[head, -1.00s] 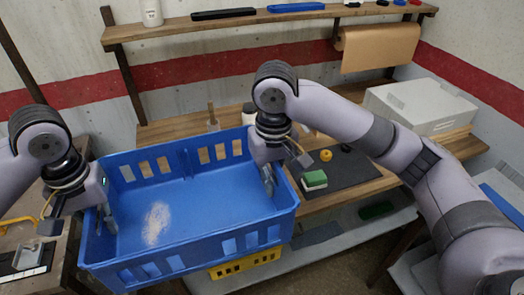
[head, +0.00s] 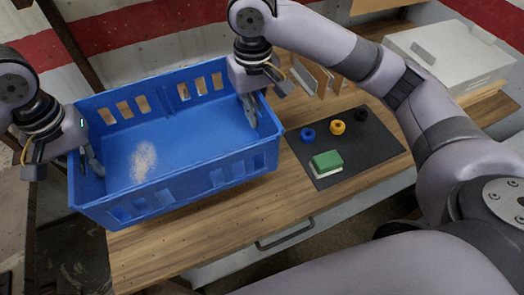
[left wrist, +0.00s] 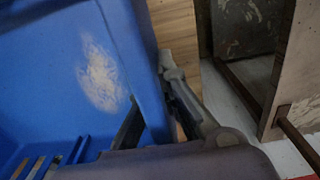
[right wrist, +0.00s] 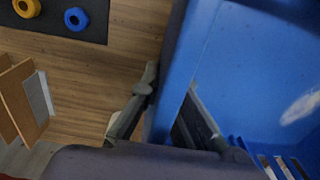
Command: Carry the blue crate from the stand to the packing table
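The blue crate (head: 175,180) is level over the left part of the wooden packing table (head: 295,215). I cannot tell whether its base touches the tabletop. A pale worn patch marks its floor, and nothing lies inside it. My left gripper (head: 94,163) is shut on its left wall, with one finger inside and one outside; the wall also shows between the fingers in the left wrist view (left wrist: 154,108). My right gripper (head: 250,110) is shut on the right wall in the same way, as the right wrist view shows (right wrist: 160,108). The stand is not clearly identifiable.
A dark mat (head: 375,150) right of the crate holds a green-and-white block (head: 327,163) and blue (head: 307,134), yellow (head: 337,127) and black rings. Brown upright panels (head: 315,78) stand behind it. A grey box (head: 450,55) is at the back right.

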